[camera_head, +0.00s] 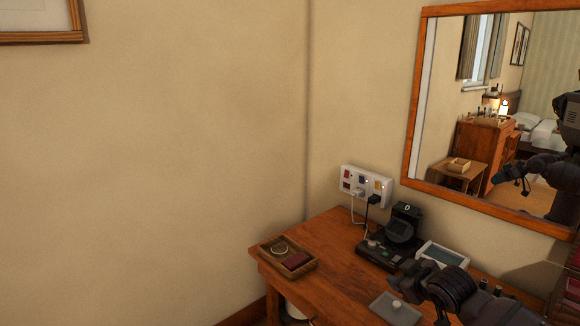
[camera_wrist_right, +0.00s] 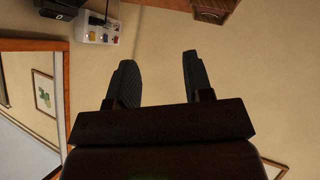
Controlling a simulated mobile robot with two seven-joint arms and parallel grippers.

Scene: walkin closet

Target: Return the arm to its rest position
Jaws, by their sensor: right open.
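My right arm (camera_head: 458,292) comes in from the lower right in the head view, over the wooden table (camera_head: 330,240). Its dark gripper (camera_head: 408,272) is at the left end of the arm, in front of the black device on the table. In the right wrist view the two fingers of the right gripper (camera_wrist_right: 156,62) stand apart with nothing between them, and the wall lies behind. My left gripper is not in view.
The table stands against the wall and holds a wooden tray (camera_head: 267,254), a black device (camera_head: 388,252), a grey lidded box (camera_head: 396,308) and a white-framed box (camera_head: 443,255). A power socket panel (camera_head: 367,186) with plugs and a framed mirror (camera_head: 408,150) are on the wall.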

